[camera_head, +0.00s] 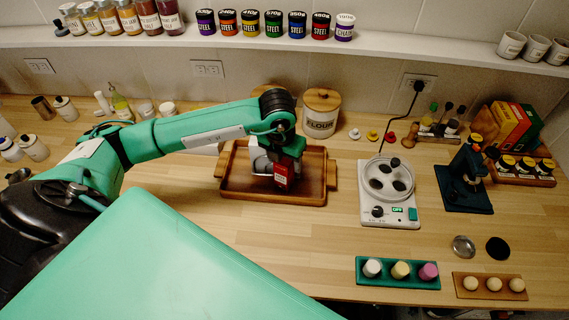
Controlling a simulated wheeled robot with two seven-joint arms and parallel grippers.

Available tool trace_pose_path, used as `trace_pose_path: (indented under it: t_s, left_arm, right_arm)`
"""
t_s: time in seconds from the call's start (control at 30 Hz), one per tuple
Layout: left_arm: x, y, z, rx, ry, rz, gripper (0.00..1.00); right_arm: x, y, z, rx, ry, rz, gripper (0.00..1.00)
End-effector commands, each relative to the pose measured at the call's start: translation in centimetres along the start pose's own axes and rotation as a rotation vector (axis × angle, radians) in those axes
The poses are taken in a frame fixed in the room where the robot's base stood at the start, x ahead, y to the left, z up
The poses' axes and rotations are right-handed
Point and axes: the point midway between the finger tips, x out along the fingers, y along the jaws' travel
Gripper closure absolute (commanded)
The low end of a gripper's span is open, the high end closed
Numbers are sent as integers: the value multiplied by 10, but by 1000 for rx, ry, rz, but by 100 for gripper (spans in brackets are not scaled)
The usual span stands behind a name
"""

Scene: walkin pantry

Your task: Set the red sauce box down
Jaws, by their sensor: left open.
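The red sauce box (281,182) stands upright in the wooden tray (241,190) on the counter, a little right of the tray's middle. My left arm reaches in from the left, and my left gripper (280,168) points down over the tray at the box. The gripper is open, with its fingers at the box's upper part. Part of the box is hidden by the gripper, and I cannot tell whether the fingers touch it. My right gripper is not in view.
A flour canister (321,116) stands behind the tray. A white appliance (389,200) with a round top is to the right, then a dark green microscope-like device (464,181). A green rack (398,273) lies in front. The counter in front of the tray is clear.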

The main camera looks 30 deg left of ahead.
Motion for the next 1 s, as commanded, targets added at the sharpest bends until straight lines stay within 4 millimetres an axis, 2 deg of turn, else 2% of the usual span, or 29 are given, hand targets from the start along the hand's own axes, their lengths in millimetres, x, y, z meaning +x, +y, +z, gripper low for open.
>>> trace_pose_path:
  t_s: [0.03, 0.2, 0.43, 0.63, 1.0]
  left_arm:
    - [-7, 0, 1, 2, -7, 0, 39]
    - [-46, 0, 1, 2, -8, 0, 39]
    - [-86, 0, 0, 2, -4, 0, 39]
    - [-99, 0, 0, 0, -1, 1, 39]
    - [-100, 0, 0, 0, 0, 1, 39]
  right_arm:
    - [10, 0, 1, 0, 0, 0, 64]
    - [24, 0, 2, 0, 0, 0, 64]
    - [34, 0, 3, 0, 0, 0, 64]
    - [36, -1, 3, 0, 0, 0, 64]
    - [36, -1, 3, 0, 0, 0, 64]
